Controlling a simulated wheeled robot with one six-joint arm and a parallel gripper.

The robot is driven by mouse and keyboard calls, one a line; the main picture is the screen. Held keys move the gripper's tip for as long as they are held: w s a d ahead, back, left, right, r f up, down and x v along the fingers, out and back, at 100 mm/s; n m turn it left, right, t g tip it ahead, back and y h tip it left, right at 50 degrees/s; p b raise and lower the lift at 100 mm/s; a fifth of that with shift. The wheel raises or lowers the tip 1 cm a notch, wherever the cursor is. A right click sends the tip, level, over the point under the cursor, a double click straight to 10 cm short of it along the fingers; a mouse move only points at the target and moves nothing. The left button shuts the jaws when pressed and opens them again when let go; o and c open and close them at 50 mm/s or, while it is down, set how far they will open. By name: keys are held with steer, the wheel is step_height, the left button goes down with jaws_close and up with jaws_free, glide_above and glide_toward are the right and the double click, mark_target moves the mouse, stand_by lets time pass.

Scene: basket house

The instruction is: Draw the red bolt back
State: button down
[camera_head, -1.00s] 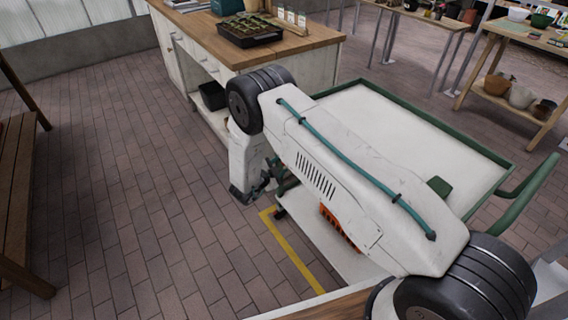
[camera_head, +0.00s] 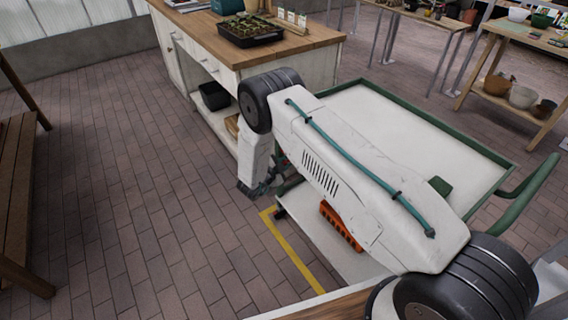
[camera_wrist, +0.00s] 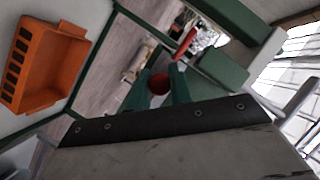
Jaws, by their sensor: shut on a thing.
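In the wrist view, my gripper (camera_wrist: 160,80) has two dark green fingers shut on a round red end (camera_wrist: 159,85), which I take as the red bolt's knob. A red rod (camera_wrist: 184,44) shows farther off beside green blocks (camera_wrist: 222,67); I cannot tell whether it joins the knob. In the head view, my gripper (camera_head: 258,189) is low at the near left side of the green-rimmed cart (camera_head: 498,207). The bolt is too small or hidden to make out there.
An orange crate (camera_head: 340,226) sits on the cart's lower shelf and also shows in the wrist view (camera_wrist: 45,62). A wooden-topped cabinet (camera_head: 200,40) stands behind, close to my arm. A bench (camera_head: 18,190) is at the left, with open brick floor between.

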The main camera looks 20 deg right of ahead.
steer(key=shift+s+d, duration=0.35)
steer(key=shift+s, duration=0.55)
steer(key=shift+s+d, duration=0.3)
steer(key=shift+s, duration=0.6)
steer(key=c, duration=1.3)
jaws_free()
steer(key=v, duration=0.7)
steer(key=shift+s+a+r, duration=0.1)
steer(key=shift+s+a, duration=0.15)
